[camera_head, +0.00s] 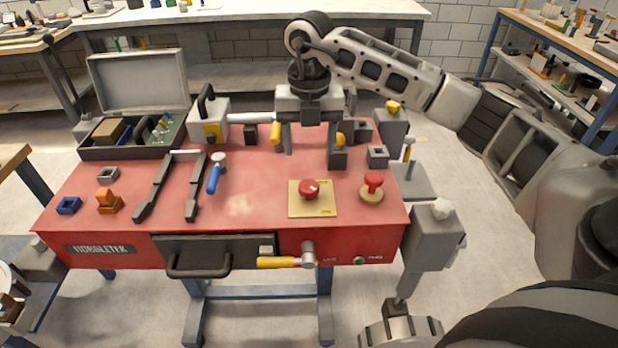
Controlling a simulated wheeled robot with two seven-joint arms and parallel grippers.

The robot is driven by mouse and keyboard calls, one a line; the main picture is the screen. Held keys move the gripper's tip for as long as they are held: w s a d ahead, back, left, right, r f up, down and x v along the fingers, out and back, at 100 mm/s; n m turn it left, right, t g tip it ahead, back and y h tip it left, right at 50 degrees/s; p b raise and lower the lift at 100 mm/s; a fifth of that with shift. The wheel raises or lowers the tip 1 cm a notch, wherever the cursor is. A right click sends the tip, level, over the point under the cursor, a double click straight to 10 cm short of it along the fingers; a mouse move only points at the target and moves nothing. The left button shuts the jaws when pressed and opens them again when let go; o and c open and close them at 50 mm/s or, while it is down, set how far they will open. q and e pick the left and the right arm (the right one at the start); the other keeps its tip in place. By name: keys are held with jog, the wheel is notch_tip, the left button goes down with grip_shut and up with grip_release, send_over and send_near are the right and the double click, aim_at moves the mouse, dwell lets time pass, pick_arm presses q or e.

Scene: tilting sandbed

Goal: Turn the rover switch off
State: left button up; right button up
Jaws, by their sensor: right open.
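A red rotary knob (309,188) sits on a square tan plate (297,208) with small lettering, near the front right of the red workbench (240,207). I take it for the rover switch; its lettering is too small to read. My right gripper (312,145) comes in from the right and points down, its two fingers spread wide. It is behind the knob, apart from it, with nothing between its fingers. My left gripper is out of view.
A red mushroom-shaped button (373,185) stands right of the plate. Left are a blue-handled tool (214,178), dark rails (155,188) and an open case (140,80). Small dark blocks stand around the gripper.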

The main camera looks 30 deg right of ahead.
aim_at(309, 185)
notch_tip(309, 185, down, 10)
jog(key=shift+p, duration=0.55)
jog(key=c, duration=1)
